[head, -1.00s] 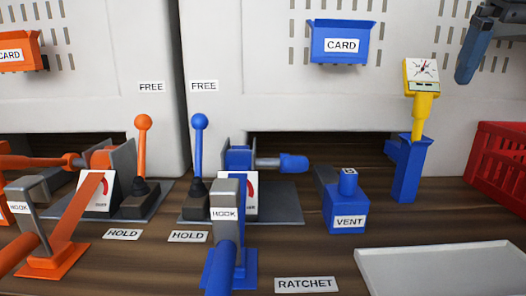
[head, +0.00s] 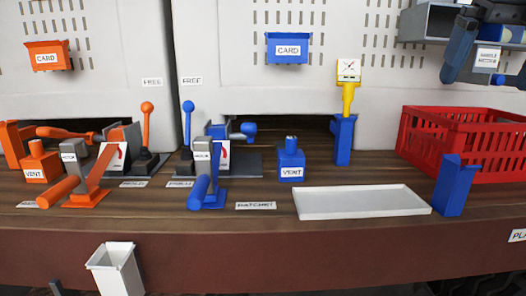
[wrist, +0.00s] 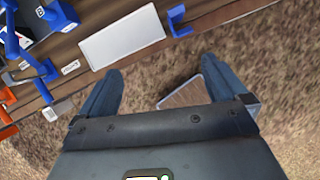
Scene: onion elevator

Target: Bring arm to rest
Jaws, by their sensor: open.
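My gripper (wrist: 150,95) is open and empty in the wrist view, its two blue-grey fingers spread apart over the carpet in front of the bench. In the head view part of my gripper (head: 475,50) shows at the top right, in front of the wall and above the red crate. It touches nothing that I can see. Much of my arm is outside the head view.
The bench (head: 240,228) carries a white tray (head: 362,214), a red crate (head: 425,170), a blue post (head: 455,188), a yellow gauge (head: 348,90), blue and orange levers and vent blocks. A white bin (head: 116,270) hangs at its front. Carpet (wrist: 230,45) lies below my gripper.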

